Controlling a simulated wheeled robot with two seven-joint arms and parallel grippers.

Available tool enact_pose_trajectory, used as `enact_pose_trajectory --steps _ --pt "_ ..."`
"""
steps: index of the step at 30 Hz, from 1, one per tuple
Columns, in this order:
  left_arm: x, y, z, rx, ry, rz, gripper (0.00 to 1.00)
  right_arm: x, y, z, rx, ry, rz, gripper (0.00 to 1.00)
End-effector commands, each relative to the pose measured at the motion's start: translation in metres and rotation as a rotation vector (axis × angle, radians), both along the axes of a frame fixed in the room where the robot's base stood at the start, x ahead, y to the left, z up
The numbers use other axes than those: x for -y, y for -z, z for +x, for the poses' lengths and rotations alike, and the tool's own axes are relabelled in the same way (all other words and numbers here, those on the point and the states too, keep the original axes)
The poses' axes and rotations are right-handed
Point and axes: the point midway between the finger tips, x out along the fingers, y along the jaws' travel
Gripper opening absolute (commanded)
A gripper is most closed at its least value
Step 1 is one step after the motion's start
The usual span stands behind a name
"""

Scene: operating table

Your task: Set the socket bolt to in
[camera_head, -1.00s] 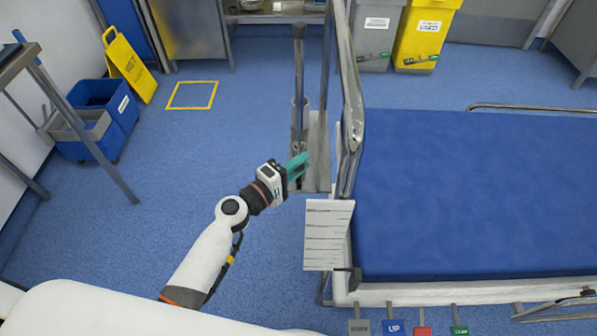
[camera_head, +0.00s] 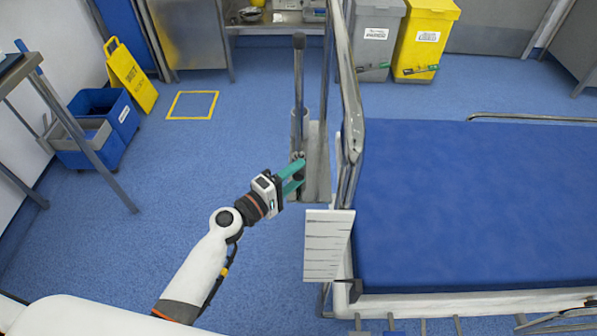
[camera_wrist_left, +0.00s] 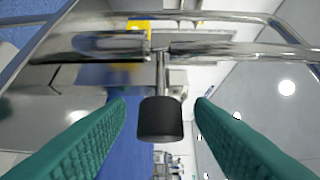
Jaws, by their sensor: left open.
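My left gripper (camera_head: 299,175) is open beside the metal upright at the left end of the bed. In the left wrist view, a black cylindrical knob (camera_wrist_left: 160,119) on a chrome stem sits between the two green ribbed fingers, with a gap on each side. It looks like the knob of the socket bolt, and its stem runs up to a polished metal bar (camera_wrist_left: 95,46). In the head view the bolt is too small and too covered by the fingers to tell how far in it is.
The blue bed (camera_head: 470,200) fills the right side, with its metal rail (camera_head: 349,90) close to the gripper. A white lined card (camera_head: 328,245) hangs just below. A tall pole (camera_head: 299,90) stands above the gripper.

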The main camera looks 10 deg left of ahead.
Motion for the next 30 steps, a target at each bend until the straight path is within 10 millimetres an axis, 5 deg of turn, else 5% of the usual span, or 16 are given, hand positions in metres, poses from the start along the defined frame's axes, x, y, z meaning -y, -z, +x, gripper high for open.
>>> enact_pose_trajectory --steps 15,30 --pt "-0.053 0.002 -0.081 -0.002 0.000 0.001 0.48 -0.005 -0.054 0.034 0.044 0.006 0.006 0.00" --pt "-0.058 0.000 -0.088 -0.001 0.000 0.001 0.48 -0.005 -0.062 0.036 0.046 0.007 0.006 0.00"
